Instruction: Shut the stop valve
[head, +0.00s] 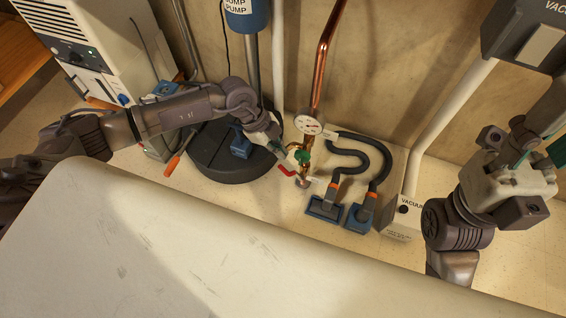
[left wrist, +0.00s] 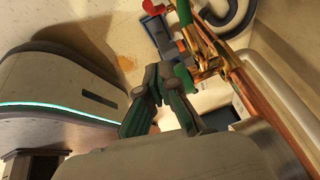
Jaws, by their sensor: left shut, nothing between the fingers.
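Brass valve fittings (head: 299,150) sit low on the copper pipe (head: 325,60), below a round white gauge (head: 308,125). They carry a green handle (head: 303,158) and a red lever (head: 286,170); I cannot tell which belongs to the stop valve. Contact is unclear. My right gripper (head: 540,165) is far right, its fingers unclear.
A dark round base (head: 225,165) with a blue pump (head: 247,15) stands left of the pipe. Dark hoses with blue floor heads (head: 325,208) lie to the right. A vacuum box (head: 405,215) stands farther right. A white cabinet (head: 95,35) is at upper left.

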